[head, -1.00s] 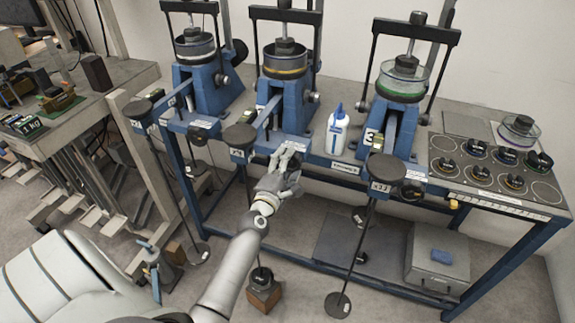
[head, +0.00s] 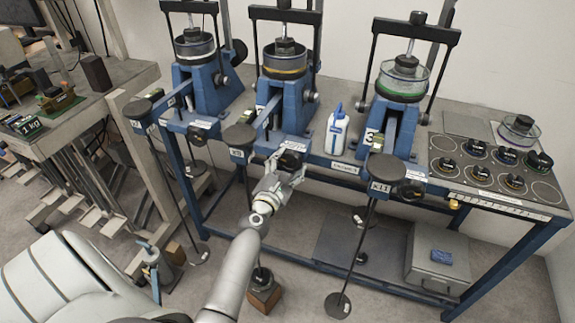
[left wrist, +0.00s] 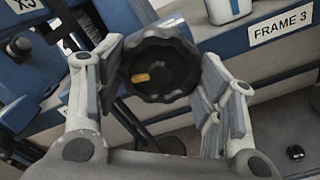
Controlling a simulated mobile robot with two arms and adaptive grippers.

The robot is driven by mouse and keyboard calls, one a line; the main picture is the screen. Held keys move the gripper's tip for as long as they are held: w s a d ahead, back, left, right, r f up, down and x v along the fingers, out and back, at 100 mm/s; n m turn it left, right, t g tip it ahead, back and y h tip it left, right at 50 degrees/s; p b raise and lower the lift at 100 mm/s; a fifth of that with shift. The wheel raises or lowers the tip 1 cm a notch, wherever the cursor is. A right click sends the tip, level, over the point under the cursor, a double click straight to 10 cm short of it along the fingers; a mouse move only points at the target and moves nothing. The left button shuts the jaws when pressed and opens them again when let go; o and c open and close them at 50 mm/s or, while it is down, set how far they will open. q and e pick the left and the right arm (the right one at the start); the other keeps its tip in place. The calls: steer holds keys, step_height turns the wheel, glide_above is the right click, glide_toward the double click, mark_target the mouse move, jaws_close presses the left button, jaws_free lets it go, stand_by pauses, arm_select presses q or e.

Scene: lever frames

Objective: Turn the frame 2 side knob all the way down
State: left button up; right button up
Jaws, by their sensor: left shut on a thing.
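The frame 2 side knob (head: 291,160) is a black, scalloped round knob on the front of the middle blue frame (head: 291,108). In the left wrist view the knob (left wrist: 159,68) has a yellow mark on its face pointing left. My left gripper (head: 284,171) is at the knob, with one finger on each side of it. In the left wrist view my left gripper (left wrist: 160,85) is shut on the knob. The left finger overlaps its left rim and the right finger lies along its right side. My right gripper is not in view.
Blue frames stand on either side, at left (head: 207,88) and right (head: 395,115), with hanging rods and dark round weights. A white bottle (head: 337,130) stands right of the knob. A "FRAME 3" label (left wrist: 283,27) shows in the wrist view. A grey box (head: 436,262) sits below.

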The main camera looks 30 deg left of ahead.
arm_select(q)
steer(key=shift+f, duration=0.1)
stand_by(0.3)
steer(key=o, duration=1)
steer(key=v, duration=1.2)
steer(key=shift+s, duration=0.1)
